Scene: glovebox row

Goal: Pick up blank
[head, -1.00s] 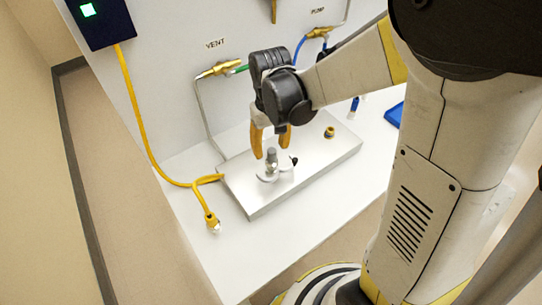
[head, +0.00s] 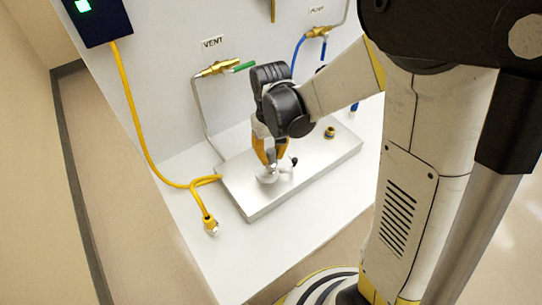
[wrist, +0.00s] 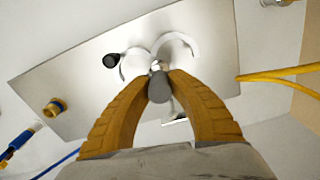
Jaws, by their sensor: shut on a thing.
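The blank appears to be the small grey round-topped plug (wrist: 159,92) standing at a pale ring-shaped fitting (wrist: 176,44) on the metal plate. My gripper (head: 270,158) is low over the plate, its two orange fingers shut on the grey plug. The wrist view shows the fingertips (wrist: 160,80) on either side of it. In the head view the fingers mostly hide the plug, and the pale fitting (head: 267,179) shows just beneath them. I cannot tell whether the plug is still seated in the fitting.
The metal plate (head: 250,205) lies on a white bench (head: 265,235). A brass-and-blue fitting (head: 329,132) stands on it, and a black knob (wrist: 111,60) is close beside the pale fitting. A yellow cable (head: 203,205) lies at left. The VENT valve (head: 218,69) is on the wall behind.

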